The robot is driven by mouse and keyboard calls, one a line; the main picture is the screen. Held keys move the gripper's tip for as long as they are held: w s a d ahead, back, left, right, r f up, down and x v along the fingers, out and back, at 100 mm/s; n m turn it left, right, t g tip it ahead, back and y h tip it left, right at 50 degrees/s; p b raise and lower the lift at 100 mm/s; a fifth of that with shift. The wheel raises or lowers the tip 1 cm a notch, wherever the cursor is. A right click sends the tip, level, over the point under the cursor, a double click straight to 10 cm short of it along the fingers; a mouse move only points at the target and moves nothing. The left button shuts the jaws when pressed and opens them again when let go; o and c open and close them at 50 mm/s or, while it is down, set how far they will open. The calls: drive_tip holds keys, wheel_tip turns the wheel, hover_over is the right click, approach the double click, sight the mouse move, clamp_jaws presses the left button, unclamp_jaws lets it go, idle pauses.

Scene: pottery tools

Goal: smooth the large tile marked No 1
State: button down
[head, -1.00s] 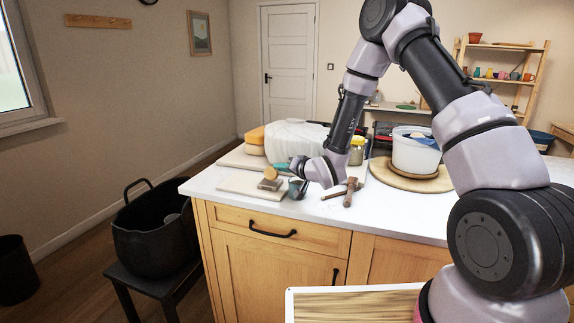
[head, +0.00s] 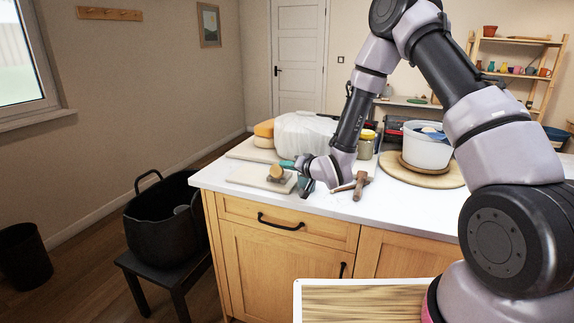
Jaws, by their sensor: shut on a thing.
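A pale flat slab (head: 246,175) lies near the left front of the white counter. No mark is readable on it. A tool with a round wooden handle (head: 276,172) and a greyish block base is at the slab's right end, low over or on it; I cannot tell if they touch. My gripper (head: 293,174) reaches down from the right, with teal parts on either side behind the handle. It is shut on this tool, though the grip itself is partly hidden.
A wooden mallet-like tool (head: 361,186) lies just right of my gripper. Behind are a white covered mound (head: 303,133), an orange-yellow sponge-like thing (head: 264,130), a jar (head: 365,148) and a white bucket (head: 427,150) on a round board. A black pot (head: 161,218) stands left of the counter.

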drive_tip(key=shift+f, duration=0.25)
drive_tip(key=shift+w+d+r, duration=0.1)
drive_tip(key=shift+w+d, duration=0.1)
drive_tip(key=shift+d, duration=0.25)
drive_tip(key=shift+w+d+r, duration=0.1)
drive_tip(key=shift+w+d, duration=0.05)
drive_tip(key=shift+d, duration=0.25)
drive_tip(key=shift+w+d+f, duration=0.15)
drive_tip(key=shift+w+d, duration=0.1)
drive_tip(key=shift+d, duration=0.35)
drive_tip(key=shift+w+d+f, duration=0.1)
drive_tip(key=shift+w+d, duration=0.1)
drive_tip(key=shift+d, duration=0.35)
drive_tip(key=shift+w+d+f, duration=0.15)
drive_tip(key=shift+w+d, duration=0.1)
drive_tip(key=shift+d, duration=0.35)
drive_tip(key=shift+w+d+r, duration=0.15)
drive_tip(key=shift+w+d, duration=0.15)
drive_tip(key=shift+d, duration=0.45)
drive_tip(key=shift+r, duration=0.15)
drive_tip(key=shift+r, duration=1)
